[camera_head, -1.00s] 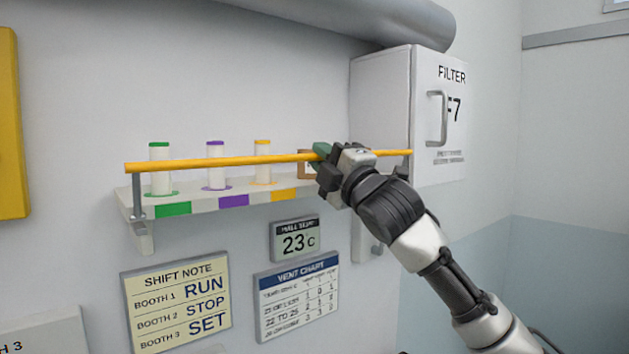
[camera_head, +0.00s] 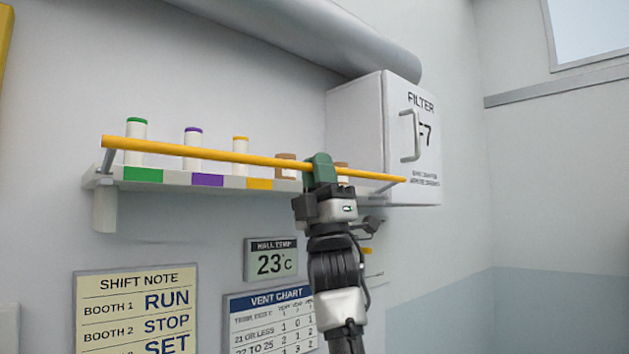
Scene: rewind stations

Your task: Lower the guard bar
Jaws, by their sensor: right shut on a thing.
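The yellow guard bar (camera_head: 215,154) runs across the front of a white wall shelf (camera_head: 115,172). Grey end arms hold it, tilted outward from the shelf. A green grip piece (camera_head: 320,170) sits on the bar right of its middle. My right gripper (camera_head: 319,188) is shut on this green grip from below, and its jaws hide the grip's lower part. Several capped cylinders stand behind the bar: a green-capped one (camera_head: 136,131), a purple-capped one (camera_head: 193,138) and a yellow-capped one (camera_head: 240,146). My left gripper is not in view.
A white filter cabinet (camera_head: 355,125) with a grey handle (camera_head: 410,136) stands right of the shelf. Below hang a wall temperature display (camera_head: 270,260), a vent chart (camera_head: 270,310) and a shift note (camera_head: 135,310). A thick pipe (camera_head: 300,30) runs above.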

